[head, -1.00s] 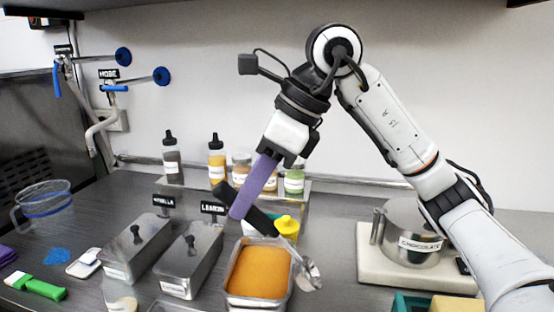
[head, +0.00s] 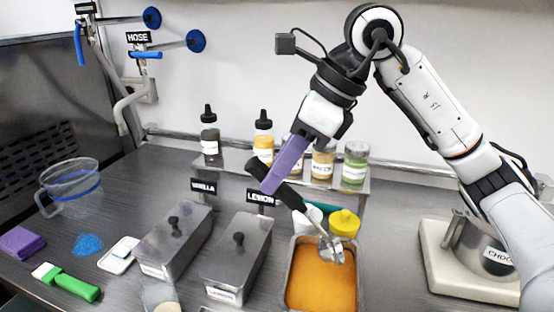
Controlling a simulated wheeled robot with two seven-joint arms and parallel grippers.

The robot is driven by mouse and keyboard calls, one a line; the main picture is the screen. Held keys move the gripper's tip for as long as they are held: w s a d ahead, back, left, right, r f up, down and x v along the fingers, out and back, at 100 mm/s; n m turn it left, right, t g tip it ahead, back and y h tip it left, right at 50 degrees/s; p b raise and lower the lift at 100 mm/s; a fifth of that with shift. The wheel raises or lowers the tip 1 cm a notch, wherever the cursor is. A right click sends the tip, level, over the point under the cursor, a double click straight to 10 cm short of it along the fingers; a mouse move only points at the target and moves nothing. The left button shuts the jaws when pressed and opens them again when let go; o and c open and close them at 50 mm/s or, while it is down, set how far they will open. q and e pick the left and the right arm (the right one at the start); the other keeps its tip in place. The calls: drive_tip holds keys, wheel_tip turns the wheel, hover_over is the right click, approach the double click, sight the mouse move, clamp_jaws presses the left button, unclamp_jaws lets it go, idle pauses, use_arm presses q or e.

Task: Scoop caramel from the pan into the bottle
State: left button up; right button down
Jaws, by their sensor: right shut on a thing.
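My right gripper (head: 303,133) is shut on the purple handle (head: 287,165) of a scoop, high over the counter. The scoop slants down to the right along a black shaft to its metal bowl (head: 333,250). The bowl is over the far right part of the metal pan (head: 359,296) of orange caramel (head: 318,277); I cannot tell whether it touches the caramel. A yellow-lidded container (head: 344,223) stands just behind the pan. A squeeze bottle with amber contents (head: 263,141) and a dark one (head: 209,139) stand on the back shelf. My left gripper is not in view.
Two lidded metal tubs (head: 172,240) (head: 238,262) stand left of the pan. Lidded jars (head: 355,165) share the shelf. A pot on a pale base (head: 455,265) is at right. A clear jug (head: 70,190), green brush (head: 70,284) and purple cloth (head: 20,243) lie at left.

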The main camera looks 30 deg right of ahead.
sight(297, 196)
drive_tip(key=shift+f, duration=1.8)
drive_tip(key=f, duration=0.2)
drive_tip(key=d+f, duration=0.1)
drive_tip(key=shift+s+b, duration=0.3)
drive_tip(key=shift+s, duration=0.05)
drive_tip(key=shift+s+d+r, duration=0.1)
drive_tip(key=shift+s+d, duration=0.25)
drive_tip(key=shift+s, duration=0.25)
drive_tip(key=shift+w+a, duration=0.2)
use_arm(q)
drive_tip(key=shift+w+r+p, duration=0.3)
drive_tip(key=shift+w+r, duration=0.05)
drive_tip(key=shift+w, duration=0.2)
use_arm(e)
drive_tip(key=w+a+f+g+h, duration=0.2)
drive_tip(key=w+a+g+h, duration=0.4)
drive_tip(key=shift+w, duration=0.15)
